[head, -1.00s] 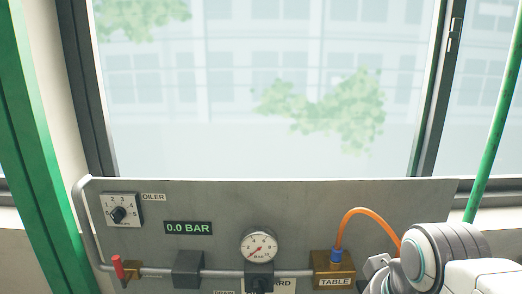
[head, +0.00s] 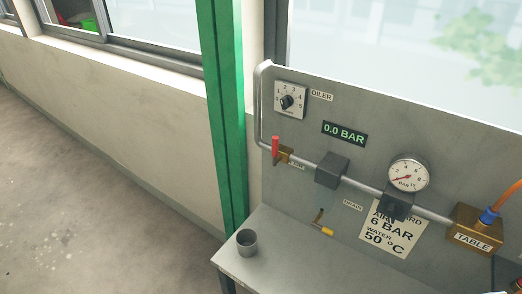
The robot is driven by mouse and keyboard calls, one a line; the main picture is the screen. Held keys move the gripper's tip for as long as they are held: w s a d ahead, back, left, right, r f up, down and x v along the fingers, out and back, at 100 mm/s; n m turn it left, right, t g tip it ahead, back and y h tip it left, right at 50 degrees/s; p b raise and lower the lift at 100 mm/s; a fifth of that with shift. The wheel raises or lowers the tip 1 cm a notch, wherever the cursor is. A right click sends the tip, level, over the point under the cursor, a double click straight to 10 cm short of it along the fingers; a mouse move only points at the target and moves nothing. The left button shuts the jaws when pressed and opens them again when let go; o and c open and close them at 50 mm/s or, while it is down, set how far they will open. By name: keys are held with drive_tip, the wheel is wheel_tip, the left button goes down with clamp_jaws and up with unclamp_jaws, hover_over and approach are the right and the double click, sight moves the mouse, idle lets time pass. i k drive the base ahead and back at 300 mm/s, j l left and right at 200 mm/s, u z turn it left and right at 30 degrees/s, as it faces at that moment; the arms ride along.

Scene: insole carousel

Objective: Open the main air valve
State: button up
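The main air valve appears to be the brass valve (head: 286,155) with a red lever (head: 275,148) at the left end of the grey pipe on the panel. Its red lever stands upright, across the run of the pipe. The small label beside it is too small to read. The green display (head: 344,133) above reads 0.0 BAR. The round pressure gauge (head: 408,173) is to the right, its needle toward the low left side. My gripper is not in the head view now.
The grey panel (head: 380,120) stands behind a bench (head: 285,250) holding a metal cup (head: 247,242). A green post (head: 224,110) stands left; floor beyond is clear.

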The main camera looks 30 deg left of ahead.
sight(276, 158)
drive_tip(key=u, duration=1.35)
